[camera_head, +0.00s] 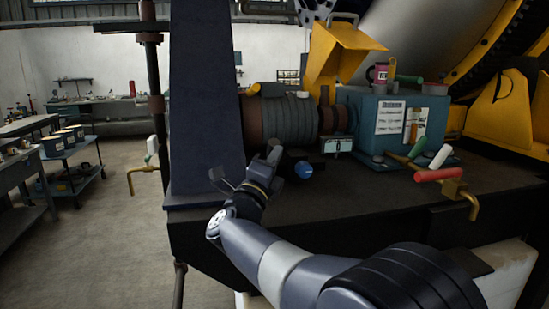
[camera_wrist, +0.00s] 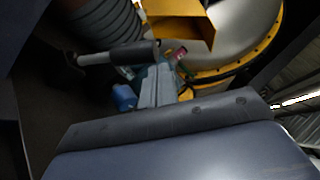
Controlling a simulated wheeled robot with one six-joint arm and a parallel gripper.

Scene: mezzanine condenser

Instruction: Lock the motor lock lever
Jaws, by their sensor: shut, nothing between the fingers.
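My gripper (camera_head: 262,172) is in the head view, above the dark bench just in front of the ribbed motor (camera_head: 283,119). Its fingers look shut, with nothing seen between them. In the wrist view a lever with a pale rod and a dark grip (camera_wrist: 132,54) lies across the front of the ribbed motor (camera_wrist: 104,20); it is probably the motor lock lever. In the head view I cannot separate this lever from my gripper's dark tip. Whether the lever touches my gripper cannot be told.
A blue round knob (camera_head: 303,170) sits right of my gripper. A blue box (camera_head: 375,110) with labels stands further right, near a red-handled valve (camera_head: 439,175). A dark blue column (camera_head: 204,100) rises close on the left.

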